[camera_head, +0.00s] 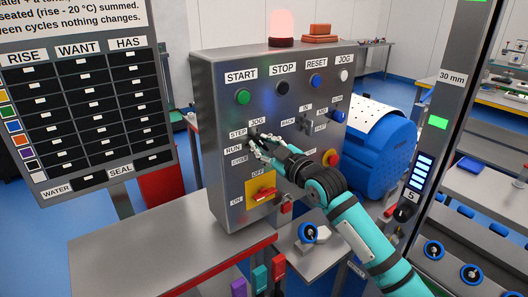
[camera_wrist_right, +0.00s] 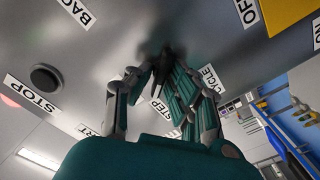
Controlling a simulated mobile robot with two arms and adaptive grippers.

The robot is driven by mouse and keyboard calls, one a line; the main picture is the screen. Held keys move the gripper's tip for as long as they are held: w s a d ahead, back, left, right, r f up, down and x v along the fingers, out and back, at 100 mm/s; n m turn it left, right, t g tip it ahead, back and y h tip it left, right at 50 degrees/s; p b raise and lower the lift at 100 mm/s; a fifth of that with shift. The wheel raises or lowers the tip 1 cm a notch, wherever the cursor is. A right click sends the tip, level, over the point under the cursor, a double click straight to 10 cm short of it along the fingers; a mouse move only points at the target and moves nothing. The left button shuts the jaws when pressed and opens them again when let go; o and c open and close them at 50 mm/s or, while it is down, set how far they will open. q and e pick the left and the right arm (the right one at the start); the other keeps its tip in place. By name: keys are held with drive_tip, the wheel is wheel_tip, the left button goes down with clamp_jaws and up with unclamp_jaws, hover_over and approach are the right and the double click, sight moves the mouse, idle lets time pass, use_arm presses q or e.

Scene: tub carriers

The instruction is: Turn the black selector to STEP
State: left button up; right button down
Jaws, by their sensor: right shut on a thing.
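The black selector (camera_wrist_right: 160,72) is on the sloping grey panel (camera_head: 222,113), beside labels reading STEP, JOG, RUN and CYCLE. My right gripper (camera_head: 258,147) reaches it from the right and its fingers hide most of the knob in the head view. In the right wrist view my right gripper (camera_wrist_right: 162,82) has its two fingers on either side of the dark knob, shut on it. The STEP label (camera_head: 238,133) lies just left of the fingertips. Which label the selector points to cannot be told. My left gripper is not in view.
START (camera_head: 243,97), STOP (camera_head: 282,88) and RESET (camera_head: 315,80) buttons sit above the selector. A yellow-plated red OFF/ON switch (camera_head: 261,189) is just below the gripper. Another black selector (camera_head: 305,123) is to the right. A red beacon (camera_head: 281,25) tops the box.

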drive_tip(key=shift+f+n, duration=0.1)
drive_tip(key=shift+n, duration=0.7)
drive_tip(key=shift+b, duration=0.3)
drive_tip(key=c, duration=1.3)
unclamp_jaws()
drive_tip(key=shift+s+d, duration=0.1)
drive_tip(key=v, duration=1.1)
drive_tip(key=shift+s+d, duration=0.2)
drive_tip(key=shift+s, duration=0.1)
